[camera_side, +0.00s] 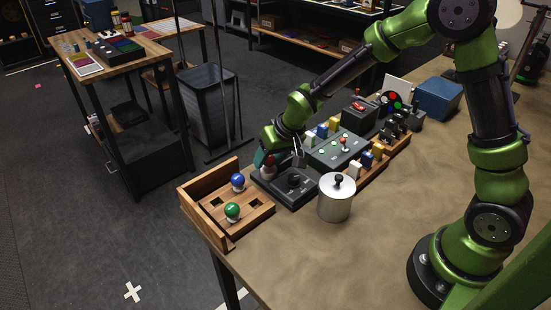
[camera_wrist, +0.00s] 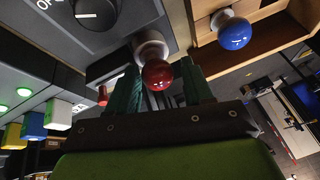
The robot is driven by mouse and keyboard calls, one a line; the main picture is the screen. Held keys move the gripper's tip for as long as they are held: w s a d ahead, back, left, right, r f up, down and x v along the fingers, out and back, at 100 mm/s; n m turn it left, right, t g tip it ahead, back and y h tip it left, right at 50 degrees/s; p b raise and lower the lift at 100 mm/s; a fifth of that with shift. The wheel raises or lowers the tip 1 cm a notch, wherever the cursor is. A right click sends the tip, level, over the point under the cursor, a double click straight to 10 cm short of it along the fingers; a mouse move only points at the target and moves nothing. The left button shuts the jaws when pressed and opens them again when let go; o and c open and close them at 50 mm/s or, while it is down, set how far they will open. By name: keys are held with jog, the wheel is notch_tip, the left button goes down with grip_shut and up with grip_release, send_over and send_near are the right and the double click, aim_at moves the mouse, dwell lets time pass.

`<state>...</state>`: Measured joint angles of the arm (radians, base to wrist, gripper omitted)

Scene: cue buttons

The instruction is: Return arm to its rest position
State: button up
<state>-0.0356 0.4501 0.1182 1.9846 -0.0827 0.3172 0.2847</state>
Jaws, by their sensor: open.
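My gripper (camera_side: 266,158) is low over the left end of the work table, at the dark box with the black knob (camera_side: 294,180). A red bulb (camera_side: 268,161) stands on this box at the gripper. In the wrist view the red bulb (camera_wrist: 157,74) sits on a white base, and my gripper's teal fingers (camera_wrist: 160,92) are open on either side of it. I cannot tell whether they touch it.
A wooden tray (camera_side: 250,216) at the left holds a blue bulb (camera_side: 237,180) and a green bulb (camera_side: 232,210). A metal canister (camera_side: 336,198) stands to the right. A button panel (camera_side: 337,149) and colored blocks crowd the table behind. Bare tabletop lies in front.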

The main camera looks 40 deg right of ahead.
jog(key=shift+d+r, duration=0.1)
jog(key=shift+r, duration=3.35)
jog(key=shift+s+f, duration=0.2)
jog(key=shift+s, duration=0.1)
jog(key=s+d+r, duration=0.1)
jog(key=s+r, duration=0.3)
jog(key=s, duration=0.3)
jog(key=s+d+r+m+t, duration=0.1)
jog(key=s+r, duration=0.3)
jog(key=s, duration=0.3)
jog(key=s+d+r+t, duration=0.1)
jog(key=s+r, duration=0.3)
jog(key=s, duration=0.4)
jog(key=shift+d+r+y, duration=0.25)
jog(key=shift+d+y, duration=0.15)
